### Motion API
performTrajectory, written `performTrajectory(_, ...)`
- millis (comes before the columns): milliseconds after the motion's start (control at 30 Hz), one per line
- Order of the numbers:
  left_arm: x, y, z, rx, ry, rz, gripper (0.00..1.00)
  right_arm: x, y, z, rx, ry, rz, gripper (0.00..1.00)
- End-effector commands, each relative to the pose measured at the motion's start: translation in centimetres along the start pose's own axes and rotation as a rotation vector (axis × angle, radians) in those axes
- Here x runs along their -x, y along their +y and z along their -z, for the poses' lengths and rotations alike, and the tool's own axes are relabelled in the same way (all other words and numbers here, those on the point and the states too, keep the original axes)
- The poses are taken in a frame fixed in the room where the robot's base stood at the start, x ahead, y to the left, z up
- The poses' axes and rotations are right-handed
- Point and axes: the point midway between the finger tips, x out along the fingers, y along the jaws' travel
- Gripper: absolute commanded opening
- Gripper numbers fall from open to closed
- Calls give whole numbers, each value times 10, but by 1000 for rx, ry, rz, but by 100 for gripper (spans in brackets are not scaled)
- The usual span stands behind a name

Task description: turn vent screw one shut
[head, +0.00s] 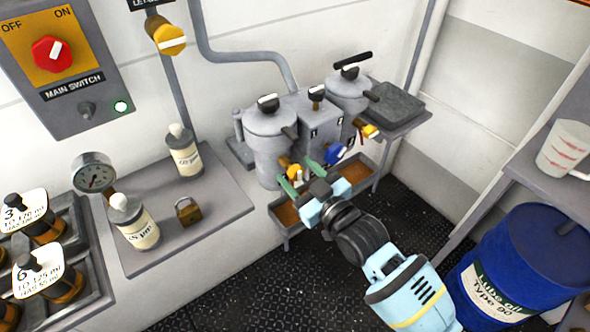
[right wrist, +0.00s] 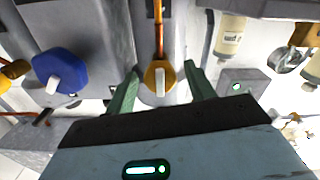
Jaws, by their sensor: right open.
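A twin-chamber grey filter unit (head: 268,150) stands against the wall. A yellow knob (head: 296,172) with a white pointer sits low on its left chamber. My right gripper (head: 301,177) is open, its green fingers on either side of this knob. In the right wrist view the yellow knob (right wrist: 158,78) lies between the fingertips, with a gap on both sides and its pointer upright in the picture. Black-and-white knobs sit on the left lid (head: 268,103) and right lid (head: 350,71). No readable label shows which is vent screw one. My left gripper is out of view.
A blue knob (head: 335,154) is just right of my gripper, and another yellow knob (head: 370,131) is farther right. A drip tray (head: 284,216) lies below. A blue oil drum (head: 515,262) stands at right. A shelf with bottles and a padlock (head: 187,211) is at left.

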Motion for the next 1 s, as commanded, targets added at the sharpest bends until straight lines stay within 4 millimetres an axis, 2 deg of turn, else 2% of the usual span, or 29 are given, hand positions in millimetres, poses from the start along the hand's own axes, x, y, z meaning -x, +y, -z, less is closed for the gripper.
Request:
performTrajectory(167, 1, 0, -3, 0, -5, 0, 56, -13, 0, 0, 0, 1, 1, 54)
performTrajectory(467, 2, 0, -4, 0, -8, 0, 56, -15, 0, 0, 0, 0, 1, 54)
performTrajectory(800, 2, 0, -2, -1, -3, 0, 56, -14, 0, 0, 0, 0, 0, 11)
performTrajectory(1000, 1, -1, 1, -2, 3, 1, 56, -14, 0, 0, -10, 0, 0, 9)
